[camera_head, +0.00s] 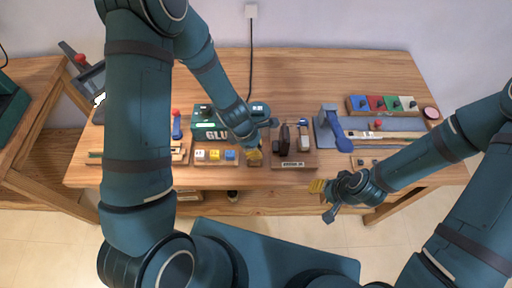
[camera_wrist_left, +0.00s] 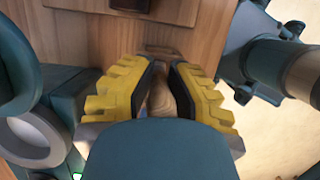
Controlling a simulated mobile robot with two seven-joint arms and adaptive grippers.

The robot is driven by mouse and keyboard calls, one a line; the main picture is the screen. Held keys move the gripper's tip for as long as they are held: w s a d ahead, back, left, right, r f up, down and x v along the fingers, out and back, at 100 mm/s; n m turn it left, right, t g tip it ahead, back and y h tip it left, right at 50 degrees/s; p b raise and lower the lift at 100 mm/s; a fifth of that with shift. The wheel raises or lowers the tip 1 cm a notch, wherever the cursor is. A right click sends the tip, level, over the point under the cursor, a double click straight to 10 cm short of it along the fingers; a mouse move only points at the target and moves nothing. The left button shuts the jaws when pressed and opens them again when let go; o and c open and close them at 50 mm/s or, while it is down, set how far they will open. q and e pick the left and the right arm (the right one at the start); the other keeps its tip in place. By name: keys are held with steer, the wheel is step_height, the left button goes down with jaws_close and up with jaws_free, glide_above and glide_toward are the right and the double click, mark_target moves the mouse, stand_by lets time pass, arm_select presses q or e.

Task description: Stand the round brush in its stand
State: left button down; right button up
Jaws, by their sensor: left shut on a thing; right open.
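My left gripper (camera_head: 254,153) is low over the front part of the workbench, just left of the wooden holder with the dark round piece. In the left wrist view its yellow fingers (camera_wrist_left: 165,95) are closed on a pale wooden, rounded thing (camera_wrist_left: 162,97), which looks like the round brush's handle. The fingers and wrist hide most of it, so bristles and tilt cannot be told. A small wooden block (camera_head: 255,162) lies under the left gripper; I cannot tell whether it is the brush stand. My right gripper (camera_head: 318,187) is open and empty in front of the table edge.
A wooden holder (camera_head: 293,164) with a dark round piece stands right of the left gripper. A block tray (camera_head: 215,162) and a teal box (camera_head: 205,131) are to its left. A blue-grey tool (camera_head: 333,130) and a colored-block rack (camera_head: 383,105) stand further right. The back of the table (camera_head: 310,75) is clear.

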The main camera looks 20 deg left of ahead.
arm_select(q)
steer(key=shift+c, duration=2.2)
jaws_free()
arm_select(e)
steer(key=shift+f, duration=0.15)
arm_select(q)
steer(key=shift+r+p, duration=3.3)
steer(key=shift+r, duration=0.3)
arm_select(e)
step_height(320, 180, up, 7)
arm_select(q)
steer(key=shift+f, duration=0.1)
arm_select(e)
steer(key=shift+f, duration=0.1)
